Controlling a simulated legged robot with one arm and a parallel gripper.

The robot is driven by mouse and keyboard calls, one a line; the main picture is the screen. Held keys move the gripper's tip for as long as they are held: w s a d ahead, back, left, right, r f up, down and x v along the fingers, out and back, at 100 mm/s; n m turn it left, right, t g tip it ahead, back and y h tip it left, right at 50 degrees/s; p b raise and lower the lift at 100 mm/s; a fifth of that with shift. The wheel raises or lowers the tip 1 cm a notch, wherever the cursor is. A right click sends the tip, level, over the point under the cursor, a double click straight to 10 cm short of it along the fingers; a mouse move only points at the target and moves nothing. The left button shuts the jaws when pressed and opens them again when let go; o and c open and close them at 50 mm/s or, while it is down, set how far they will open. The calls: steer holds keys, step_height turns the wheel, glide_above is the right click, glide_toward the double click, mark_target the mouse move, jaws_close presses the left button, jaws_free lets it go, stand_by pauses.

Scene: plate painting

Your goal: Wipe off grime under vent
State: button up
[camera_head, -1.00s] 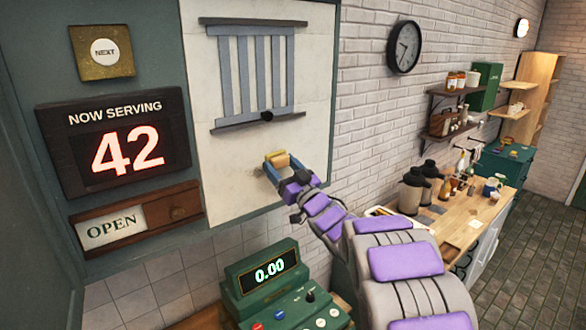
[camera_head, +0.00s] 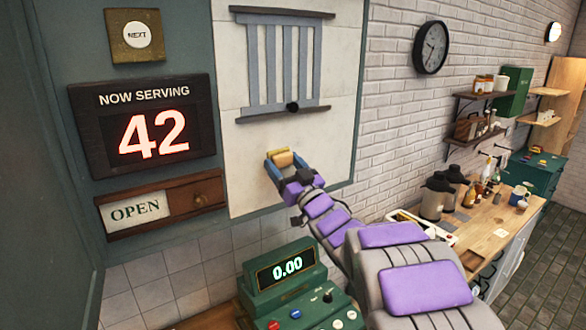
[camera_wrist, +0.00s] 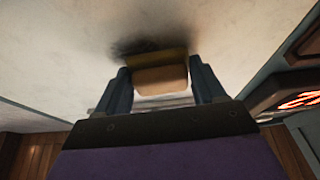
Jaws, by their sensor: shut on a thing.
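The vent (camera_head: 290,65) is a set of grey-blue vertical slats between two dark rails on a pale wall panel, with a dark knob at its lower rail. My gripper (camera_head: 283,163) is shut on a sponge (camera_head: 281,157), tan with a yellow face, below the vent and close to the panel. In the wrist view my gripper (camera_wrist: 161,85) has one blue finger on each side of the sponge (camera_wrist: 160,78). A dark grime smudge (camera_wrist: 135,44) shows on the pale surface just beyond the sponge's yellow edge. Whether the sponge touches the panel is hard to tell.
A "now serving" display (camera_head: 145,132) and an open sign (camera_head: 135,210) are left of the panel. A green register (camera_head: 287,275) stands below my arm. A wall clock (camera_head: 431,47) and a wooden counter (camera_head: 490,228) are to the right.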

mark_target(305, 144)
steer(key=shift+s+a, duration=0.1)
steer(key=shift+s, duration=0.05)
steer(key=shift+d, duration=0.4)
steer(key=shift+s+b, duration=0.1)
steer(key=shift+b, duration=0.2)
steer(key=shift+s+a+b, duration=0.35)
steer(key=shift+s+a, duration=0.05)
steer(key=shift+s, duration=0.05)
steer(key=a, duration=0.2)
steer(key=s+a, duration=0.1)
steer(key=shift+a+r, duration=0.1)
steer(key=shift+r, duration=0.15)
steer(key=shift+w+d+r, duration=0.25)
steer(key=shift+d+r, duration=0.05)
steer(key=shift+r, duration=0.15)
steer(key=shift+w+d+r+p, duration=0.15)
steer(key=shift+w+d+p, duration=0.2)
steer(key=shift+d, duration=0.15)
steer(key=shift+w+d+r+p, duration=0.1)
steer(key=shift+w+d+p, duration=0.2)
steer(key=shift+d, duration=0.2)
steer(key=shift+w+d+f+p, duration=0.1)
steer(key=shift+w+d+p, duration=0.75)
steer(key=shift+d, duration=0.5)
steer(key=shift+w+d+p, duration=0.6)
steer(key=shift+w+d, duration=0.4)
steer(key=shift+d, duration=0.4)
steer(key=shift+w+d+f+p, duration=0.1)
steer(key=shift+w+d+p, duration=0.75)
steer(key=shift+d, duration=0.5)
